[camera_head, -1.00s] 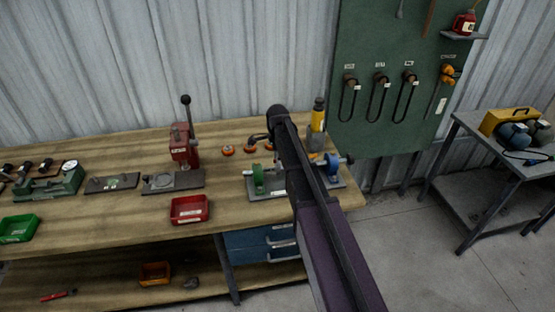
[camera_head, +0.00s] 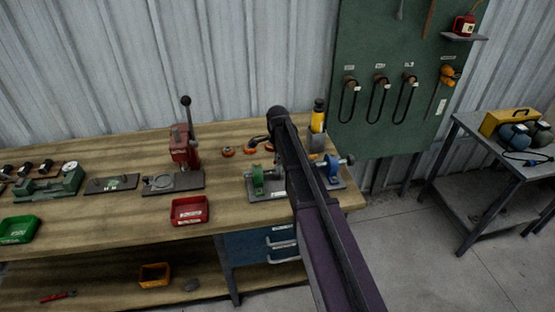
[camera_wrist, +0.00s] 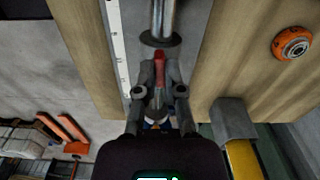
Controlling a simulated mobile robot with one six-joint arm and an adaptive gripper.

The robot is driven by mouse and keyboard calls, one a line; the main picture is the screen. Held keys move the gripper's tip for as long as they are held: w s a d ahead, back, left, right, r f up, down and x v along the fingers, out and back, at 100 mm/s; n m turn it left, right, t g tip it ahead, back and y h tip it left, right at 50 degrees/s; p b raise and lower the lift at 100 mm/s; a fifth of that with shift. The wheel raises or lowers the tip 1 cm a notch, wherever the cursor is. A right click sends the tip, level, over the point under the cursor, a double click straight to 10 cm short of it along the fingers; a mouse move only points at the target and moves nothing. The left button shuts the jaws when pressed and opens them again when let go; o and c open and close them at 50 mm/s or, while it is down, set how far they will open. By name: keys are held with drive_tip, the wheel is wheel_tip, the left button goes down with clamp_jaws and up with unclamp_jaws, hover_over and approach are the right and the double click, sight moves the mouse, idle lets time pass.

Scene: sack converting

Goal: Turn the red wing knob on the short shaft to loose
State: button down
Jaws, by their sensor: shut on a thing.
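The red wing knob (camera_wrist: 160,57) shows in the wrist view between my gripper's fingertips, just below a dark round collar on a bright metal shaft (camera_wrist: 162,15). My gripper (camera_wrist: 160,68) is shut on the knob, one finger on each side. The knob's lower part is hidden between the fingers, so its turn position cannot be read. In the head view my dark arm covers the knob and the gripper. A fixture with a green block (camera_head: 257,182) at left and a blue block (camera_head: 332,166) at right shows on both sides of the arm.
A red press (camera_head: 184,150) and red bin (camera_head: 189,210) stand further left on the bench (camera_head: 110,220).

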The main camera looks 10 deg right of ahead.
drive_tip(key=n, duration=0.4)
drive_tip(key=shift+d, duration=0.1)
drive_tip(key=n, duration=0.4)
drive_tip(key=shift+n, duration=0.3)
drive_tip(key=n, duration=0.4)
drive_tip(key=shift+n, duration=2.1)
drive_tip(key=c, duration=0.7)
unclamp_jaws()
drive_tip(key=shift+w, duration=0.1)
drive_tip(key=shift+c, duration=0.2)
drive_tip(key=shift+m, duration=0.4)
